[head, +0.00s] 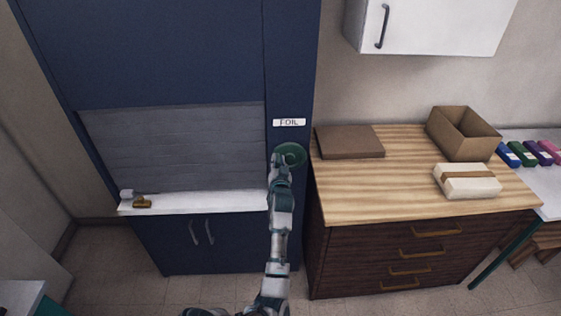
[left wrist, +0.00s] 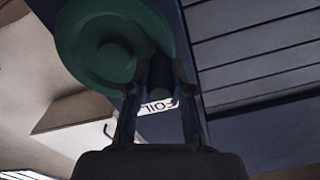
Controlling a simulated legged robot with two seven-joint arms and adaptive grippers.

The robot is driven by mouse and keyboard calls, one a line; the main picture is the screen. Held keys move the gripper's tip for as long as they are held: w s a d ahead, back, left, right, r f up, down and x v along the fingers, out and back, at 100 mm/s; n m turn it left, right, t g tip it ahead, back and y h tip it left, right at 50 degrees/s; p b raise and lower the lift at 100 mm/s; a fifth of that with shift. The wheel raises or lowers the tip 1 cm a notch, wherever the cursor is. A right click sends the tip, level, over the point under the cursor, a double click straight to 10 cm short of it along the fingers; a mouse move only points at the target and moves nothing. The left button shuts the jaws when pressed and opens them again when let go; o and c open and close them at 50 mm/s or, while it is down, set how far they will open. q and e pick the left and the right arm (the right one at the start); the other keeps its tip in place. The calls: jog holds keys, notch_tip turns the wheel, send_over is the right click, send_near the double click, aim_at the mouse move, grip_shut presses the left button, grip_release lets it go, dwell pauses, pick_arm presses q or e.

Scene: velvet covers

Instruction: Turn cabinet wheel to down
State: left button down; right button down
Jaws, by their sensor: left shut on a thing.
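The cabinet wheel (head: 294,152) is a round dark green disc on the right-hand front panel of the tall blue cabinet, just below the FOIL label (head: 289,122). In the left wrist view the wheel (left wrist: 88,48) fills the upper left, with a round hub. My left gripper (head: 281,164) is at the wheel's lower left edge, and its arm hides part of the panel below. In the left wrist view its fingers (left wrist: 166,78) are shut on the wheel's green handle near the rim. My right gripper is not seen.
The blue cabinet (head: 170,50) has a grey slatted shutter (head: 170,150) above a white ledge (head: 230,201) holding a small brass-coloured item. Right of it stands a wood-topped drawer unit (head: 400,202) with boxes. A white wall cabinet (head: 440,25) hangs above.

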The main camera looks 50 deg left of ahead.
pick_arm(q)
jog(key=shift+s+f+n, duration=0.1)
jog(key=shift+f+n, duration=0.45)
jog(key=shift+n, duration=0.15)
jog(key=shift+f, duration=0.1)
jog(key=c, duration=1.3)
grip_release()
jog(key=shift+o, duration=1.4)
jog(key=shift+a, duration=0.15)
jog(key=v, duration=1.2)
jog(key=shift+a, duration=0.1)
